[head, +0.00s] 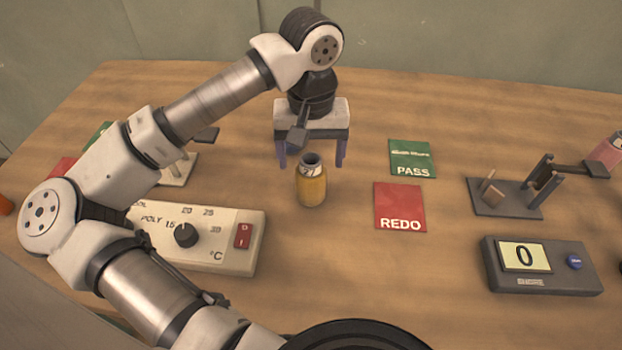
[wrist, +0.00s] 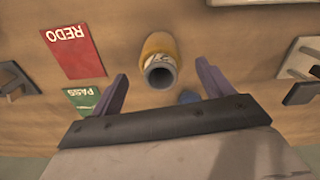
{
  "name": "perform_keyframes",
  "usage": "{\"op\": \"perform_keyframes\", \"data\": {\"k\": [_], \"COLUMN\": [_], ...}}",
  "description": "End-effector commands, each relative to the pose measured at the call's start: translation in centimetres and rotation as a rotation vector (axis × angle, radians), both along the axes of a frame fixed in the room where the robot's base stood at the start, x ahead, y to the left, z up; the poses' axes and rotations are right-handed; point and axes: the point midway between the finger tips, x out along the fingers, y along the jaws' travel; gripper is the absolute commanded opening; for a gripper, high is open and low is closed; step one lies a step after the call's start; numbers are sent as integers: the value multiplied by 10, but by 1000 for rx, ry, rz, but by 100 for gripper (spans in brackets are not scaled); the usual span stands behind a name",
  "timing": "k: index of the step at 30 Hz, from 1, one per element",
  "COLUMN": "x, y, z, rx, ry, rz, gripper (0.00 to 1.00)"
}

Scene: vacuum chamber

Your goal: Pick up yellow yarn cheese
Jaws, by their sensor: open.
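The yellow yarn cheese (head: 312,190) stands upright on the wooden table, a yellow cylinder with a grey hollow tube and a small marked label at its top. It also shows in the wrist view (wrist: 157,44), with the tube's opening facing the camera. My gripper (head: 312,158) is open and empty, its two purple fingers pointing down just behind the cheese in the head view. In the wrist view my gripper (wrist: 162,78) has its fingers spread to either side of the tube end, with gaps on both sides. I cannot tell the exact height difference.
A green PASS card (head: 411,155) and a red REDO card (head: 400,206) lie to the right. A white dial box (head: 215,255) is at front left. A grey display unit reading 0 (head: 540,280) and a dark stand (head: 495,205) are at right. A small blue object (wrist: 189,96) is partly hidden.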

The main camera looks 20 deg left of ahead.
Motion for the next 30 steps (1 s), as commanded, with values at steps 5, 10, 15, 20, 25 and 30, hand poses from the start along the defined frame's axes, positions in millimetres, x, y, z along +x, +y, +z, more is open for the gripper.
{"op": "perform_keyframes", "data": {"k": [5, 10, 15, 20, 25, 30], "x": [0, 0, 1, 1, 1, 1], "y": [-1, 0, 1, 1, 1, 1], "z": [-12, -31, -56, -63, -64, -63], "rx": [-1, -5, -2, 0, 1, 0], "ry": [1, 1, 0, -2, -2, -1], "rz": [-2, -1, 0, -1, -1, -1], "gripper": [79, 79, 79, 79, 78, 56]}}
